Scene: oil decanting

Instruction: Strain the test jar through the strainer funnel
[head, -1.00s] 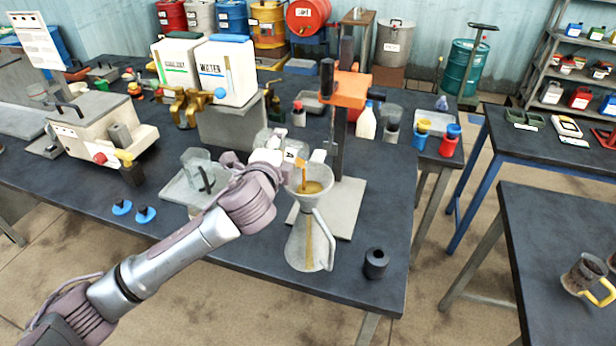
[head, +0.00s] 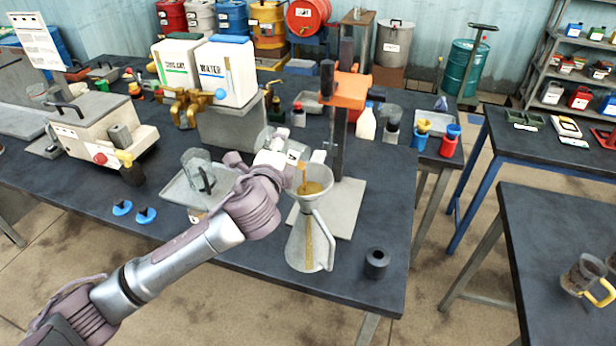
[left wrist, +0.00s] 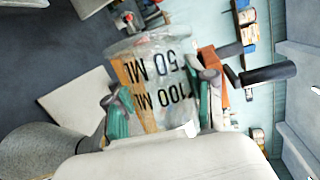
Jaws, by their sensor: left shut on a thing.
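My left gripper (head: 298,160) is shut on the test jar (left wrist: 160,55), a clear jar with black 50 ML and 100 ML marks. In the left wrist view, the gripper (left wrist: 162,95) has its green-padded fingers on both sides of the jar, and amber liquid lies along one side. In the head view the jar is largely hidden by the gripper, tipped above the strainer funnel (head: 322,203). An amber stream falls into the funnel, and amber liquid shows in its bowl. The funnel sits on a clear conical vessel (head: 296,250) with an amber streak inside. My right gripper is not in view.
An orange-headed stand (head: 352,92) rises right behind the funnel. A tray (head: 178,190) with a glass jug (head: 196,165) lies left of my gripper. A dark cylinder (head: 376,264) stands right of the vessel, near the table edge.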

